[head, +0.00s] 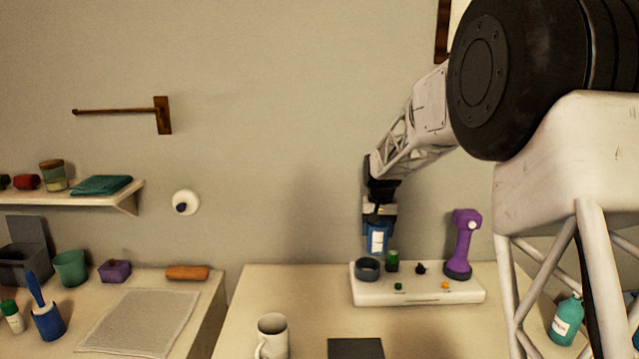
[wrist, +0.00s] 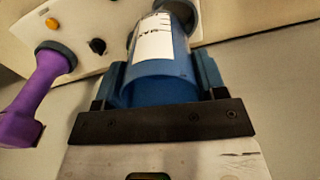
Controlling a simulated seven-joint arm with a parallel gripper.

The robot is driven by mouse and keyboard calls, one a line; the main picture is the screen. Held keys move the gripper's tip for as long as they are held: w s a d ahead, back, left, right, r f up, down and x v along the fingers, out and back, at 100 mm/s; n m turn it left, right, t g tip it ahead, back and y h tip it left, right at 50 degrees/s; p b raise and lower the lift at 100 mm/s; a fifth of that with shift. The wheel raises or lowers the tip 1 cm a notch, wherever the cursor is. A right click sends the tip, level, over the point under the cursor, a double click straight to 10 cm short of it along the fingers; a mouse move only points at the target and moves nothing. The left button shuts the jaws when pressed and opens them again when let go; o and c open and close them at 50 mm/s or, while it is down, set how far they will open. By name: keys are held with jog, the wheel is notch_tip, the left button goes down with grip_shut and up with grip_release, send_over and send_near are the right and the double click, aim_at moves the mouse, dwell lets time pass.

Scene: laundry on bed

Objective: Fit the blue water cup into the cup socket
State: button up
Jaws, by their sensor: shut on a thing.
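The blue water cup (head: 377,240) has a white label and is held in my gripper (head: 379,212), which points down. In the wrist view the cup (wrist: 158,88) sits between the two blue-grey fingers of my gripper (wrist: 162,78). The cup socket looks to be the dark grey ring (head: 367,269) at the left end of the white panel (head: 425,296). In the head view the cup is above the ring and slightly to its right, seemingly apart from it. In the wrist view the cup hides much of the panel beyond it.
A white mug (head: 272,335) and a dark square (head: 355,348) are nearer.

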jog(key=shift+w+d+r+n, duration=0.1)
jog(key=shift+w+d+n, duration=0.15)
jog(key=shift+w, duration=0.4)
jog(key=shift+w+d+f+n, duration=0.15)
jog(key=shift+w+n, duration=0.15)
jog(key=shift+w, duration=0.3)
jog(key=shift+w+d+r+n, duration=0.15)
jog(key=shift+w+d+n, duration=0.1)
jog(key=shift+w, duration=0.4)
jog(key=shift+s, duration=0.15)
jog(key=s+d+f, duration=0.2)
jog(key=s+f, duration=0.1)
jog(key=s, duration=1)
jog(key=s+d+f, duration=0.2)
jog(key=s+f, duration=0.1)
jog(key=s, duration=0.9)
jog(key=s+d+f, duration=0.2)
jog(key=s+f, duration=0.1)
jog(key=s, duration=1)
jog(key=shift+s+f, duration=0.35)
jog(key=shift+w, duration=0.15)
jog(key=w+d+f, duration=0.1)
jog(key=w+d, duration=0.1)
jog(key=w, duration=1.3)
jog(key=shift+w+f, duration=0.3)
jog(key=shift+w, duration=0.05)
jog(key=shift+f, duration=1.7)
